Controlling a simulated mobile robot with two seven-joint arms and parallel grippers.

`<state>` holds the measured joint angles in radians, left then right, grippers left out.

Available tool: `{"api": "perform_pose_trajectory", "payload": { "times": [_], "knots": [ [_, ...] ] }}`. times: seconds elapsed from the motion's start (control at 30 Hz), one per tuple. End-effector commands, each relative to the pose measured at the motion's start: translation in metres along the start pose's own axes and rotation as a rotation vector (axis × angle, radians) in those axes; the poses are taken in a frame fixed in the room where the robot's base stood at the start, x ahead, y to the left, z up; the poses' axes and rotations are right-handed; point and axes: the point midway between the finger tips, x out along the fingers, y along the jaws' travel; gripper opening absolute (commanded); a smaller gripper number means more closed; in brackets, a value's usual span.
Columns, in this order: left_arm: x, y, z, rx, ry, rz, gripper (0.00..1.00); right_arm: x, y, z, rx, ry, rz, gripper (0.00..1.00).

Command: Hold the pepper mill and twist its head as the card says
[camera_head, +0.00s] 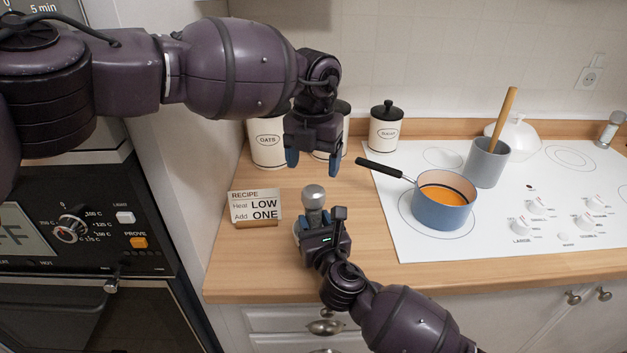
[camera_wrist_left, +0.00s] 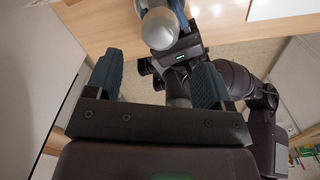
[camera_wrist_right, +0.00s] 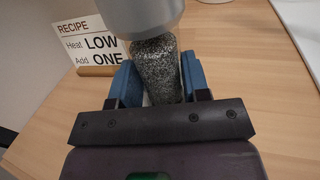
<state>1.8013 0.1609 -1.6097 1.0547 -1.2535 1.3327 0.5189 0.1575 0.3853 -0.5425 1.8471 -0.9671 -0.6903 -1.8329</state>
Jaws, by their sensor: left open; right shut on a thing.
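The pepper mill (camera_head: 314,198) stands upright on the wooden counter with a round grey metal head. Its clear body with dark speckled contents shows in the right wrist view (camera_wrist_right: 155,68). My right gripper (camera_head: 318,232) is shut on the mill's body, below the head. My left gripper (camera_head: 312,160) is open and empty, above the mill and apart from it, fingers pointing down. In the left wrist view the mill's head (camera_wrist_left: 160,28) lies beyond the open fingers. The recipe card (camera_head: 255,206) stands left of the mill and reads "Heat LOW, Add ONE".
A blue pot (camera_head: 443,212) with orange contents sits on the white cooktop (camera_head: 480,235), its black handle pointing toward my left gripper. A grey utensil crock (camera_head: 488,165) stands behind it. White canisters (camera_head: 386,132) line the back. The front counter is clear.

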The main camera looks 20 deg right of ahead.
Motion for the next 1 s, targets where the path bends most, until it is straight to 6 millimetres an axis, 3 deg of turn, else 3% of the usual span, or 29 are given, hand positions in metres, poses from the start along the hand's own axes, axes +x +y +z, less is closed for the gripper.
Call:
{"api": "perform_pose_trajectory", "payload": {
  "times": [0.1,0.3,0.67,0.7,0.87,1.0],
  "knots": [
    [-0.02,0.0,0.0,0.0,-0.001,-0.001,0.75,0.0,0.0,-0.001,0.0,0.001,0.0,0.14],
    [-0.039,0.0,0.0,0.0,0.0,-0.001,0.75,0.0,0.0,-0.001,0.0,0.001,0.0,0.14],
    [-0.043,0.0,0.0,0.0,0.001,-0.001,0.75,0.0,0.0,-0.001,0.0,0.001,0.0,0.14],
    [-0.043,0.0,0.0,0.0,0.001,-0.001,0.75,0.0,0.0,-0.001,0.0,0.001,0.0,0.49],
    [-0.043,0.0,0.0,0.0,0.001,-0.001,0.75,0.0,0.0,0.0,0.0,0.001,0.0,0.73],
    [-0.043,0.0,0.0,0.0,0.001,-0.001,0.75,0.0,0.0,0.0,0.0,0.0,0.0,0.73]
  ]
}}
